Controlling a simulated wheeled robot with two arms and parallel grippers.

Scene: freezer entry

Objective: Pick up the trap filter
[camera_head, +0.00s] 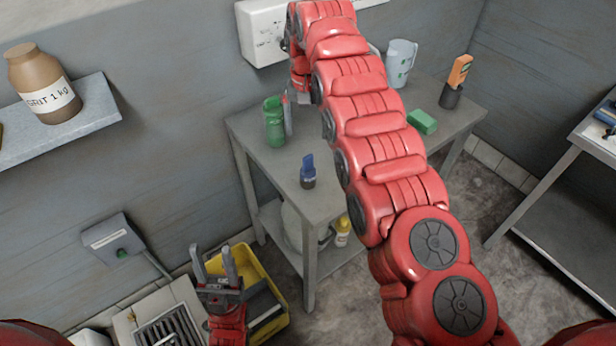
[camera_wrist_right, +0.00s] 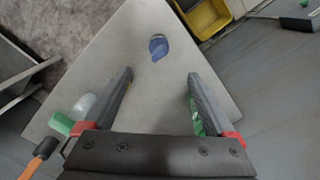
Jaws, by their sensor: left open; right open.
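No object is plainly marked as the trap filter. A green cylinder (camera_head: 274,122) stands upright on the grey table; in the right wrist view green shows (camera_wrist_right: 196,121) partly hidden behind one finger. My right gripper (camera_head: 289,112) is beside it, mostly hidden by my arm; in its wrist view it is open and empty (camera_wrist_right: 161,76) over the table. A blue item (camera_head: 308,172) stands near the table's front corner, also in the wrist view beyond the fingertips (camera_wrist_right: 158,47). My left gripper (camera_head: 215,264) is open and empty, over or in front of a yellow bin (camera_head: 282,320).
The grey table (camera_head: 350,185) also bears a green block (camera_head: 422,122), a pale jug (camera_head: 399,62) and an orange-topped item in a dark holder (camera_head: 455,82). A floor grate (camera_head: 168,328) is low left. A wall shelf (camera_head: 85,118) holds a brown jar (camera_head: 42,82).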

